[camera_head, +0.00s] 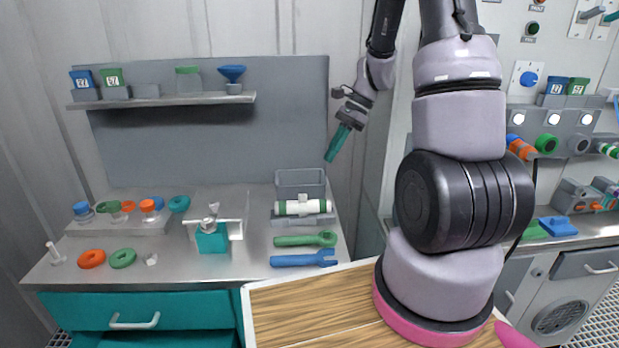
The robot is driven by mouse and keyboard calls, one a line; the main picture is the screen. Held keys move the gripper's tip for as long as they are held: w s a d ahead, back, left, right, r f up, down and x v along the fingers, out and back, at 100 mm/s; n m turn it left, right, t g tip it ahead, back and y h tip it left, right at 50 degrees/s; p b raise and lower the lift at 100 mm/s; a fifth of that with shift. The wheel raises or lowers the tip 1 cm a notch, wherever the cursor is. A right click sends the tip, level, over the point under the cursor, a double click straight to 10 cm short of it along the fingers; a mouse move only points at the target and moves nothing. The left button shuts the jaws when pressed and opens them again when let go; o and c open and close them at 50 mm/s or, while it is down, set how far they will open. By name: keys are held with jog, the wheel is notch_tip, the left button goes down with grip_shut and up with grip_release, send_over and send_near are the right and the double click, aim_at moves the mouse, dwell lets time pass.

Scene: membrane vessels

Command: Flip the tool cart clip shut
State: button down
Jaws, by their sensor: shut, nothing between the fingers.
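The tool cart has a grey metal top (160,262) and teal drawers. A small metal clip-like fixture (211,222) stands on the middle of its top, with a teal block at the front and a small upright piece above. It is too small to tell whether its clip is open or shut. My gripper (330,159), with teal fingers, hangs in the air at the upper right of the cart, pointing down and left. Its fingers are shut and empty, well apart from the fixture.
A white tube with green bands (302,207) lies in a holder right of the fixture, before a grey bin (300,178). Green (300,240) and blue (298,260) wrenches lie in front. Orange (92,258) and green (123,258) rings lie left. A shelf (165,99) hangs above.

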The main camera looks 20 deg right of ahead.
aim_at(302, 198)
jog(key=x, duration=1)
jog(key=shift+w+f, duration=0.35)
jog(key=shift+f, duration=0.2)
jog(key=shift+s, duration=0.1)
jog(key=shift+s+a+f, duration=0.15)
jog(key=shift+s+f, duration=0.65)
jog(key=shift+s, duration=0.1)
jog(key=shift+w+r, duration=0.5)
jog(key=shift+w, duration=0.15)
